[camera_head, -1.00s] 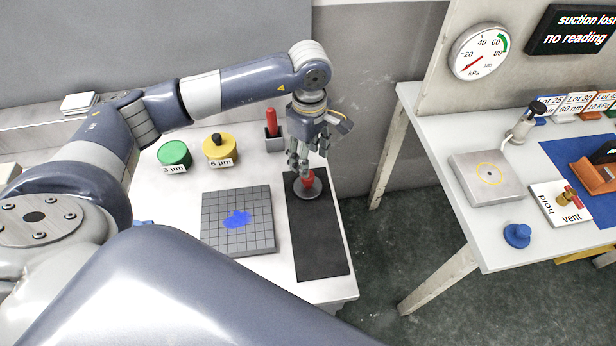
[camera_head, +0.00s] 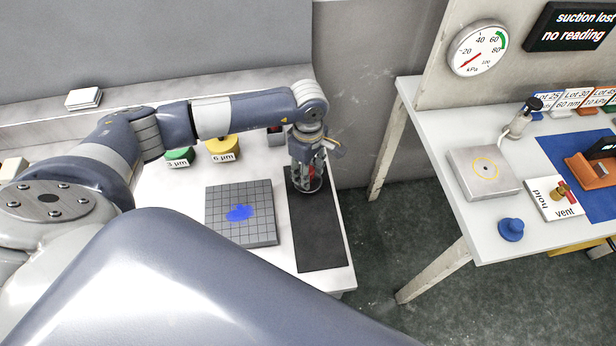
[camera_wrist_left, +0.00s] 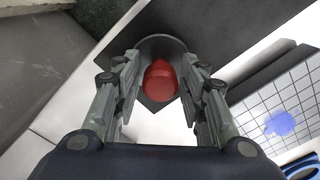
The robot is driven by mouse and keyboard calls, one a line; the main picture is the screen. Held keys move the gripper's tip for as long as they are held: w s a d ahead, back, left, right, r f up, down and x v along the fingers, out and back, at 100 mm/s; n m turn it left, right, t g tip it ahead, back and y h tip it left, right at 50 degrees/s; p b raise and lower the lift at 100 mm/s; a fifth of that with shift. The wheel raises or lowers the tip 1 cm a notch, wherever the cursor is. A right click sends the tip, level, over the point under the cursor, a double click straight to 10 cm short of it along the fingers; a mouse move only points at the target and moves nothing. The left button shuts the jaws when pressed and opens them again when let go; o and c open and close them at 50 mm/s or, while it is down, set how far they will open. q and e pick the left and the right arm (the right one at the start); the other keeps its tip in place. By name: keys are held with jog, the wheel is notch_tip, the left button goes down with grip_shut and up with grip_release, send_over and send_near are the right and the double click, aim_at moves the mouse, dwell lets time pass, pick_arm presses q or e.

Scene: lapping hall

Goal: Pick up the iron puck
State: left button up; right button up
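The iron puck (camera_head: 313,189) is a grey disc with a red knob and stands on the dark mat (camera_head: 320,240) near its far end. In the left wrist view the puck (camera_wrist_left: 163,44) lies straight ahead, its red knob (camera_wrist_left: 161,82) between the fingers. My left gripper (camera_head: 307,178) points down over the puck, with its fingers on both sides of the knob. The left wrist view shows the fingers of the gripper (camera_wrist_left: 160,70) apart, with gaps beside the knob. In the head view the fingers partly hide the knob and puck. My right gripper is not in view.
A gridded grey plate (camera_head: 262,228) with a blue patch lies left of the mat. Green (camera_head: 180,157) and yellow (camera_head: 222,149) pots stand behind, partly covered by my arm. Right of a floor gap, another table (camera_head: 440,140) holds a grey block (camera_head: 478,183) and a blue knob (camera_head: 510,230).

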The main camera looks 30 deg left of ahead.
pick_arm(q)
grip_shut()
jog(key=shift+r, duration=0.1)
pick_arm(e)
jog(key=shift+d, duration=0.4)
pick_arm(q)
notch_tip(320, 180, up, 9)
jog(key=b, duration=0.2)
jog(key=shift+b, duration=0.3)
jog(key=shift+r, duration=0.5)
jog(key=shift+c, duration=0.7)
grip_release()
jog(key=shift+c, duration=1.4)
jog(key=shift+w+a, duration=0.1)
jog(key=shift+a, duration=0.05)
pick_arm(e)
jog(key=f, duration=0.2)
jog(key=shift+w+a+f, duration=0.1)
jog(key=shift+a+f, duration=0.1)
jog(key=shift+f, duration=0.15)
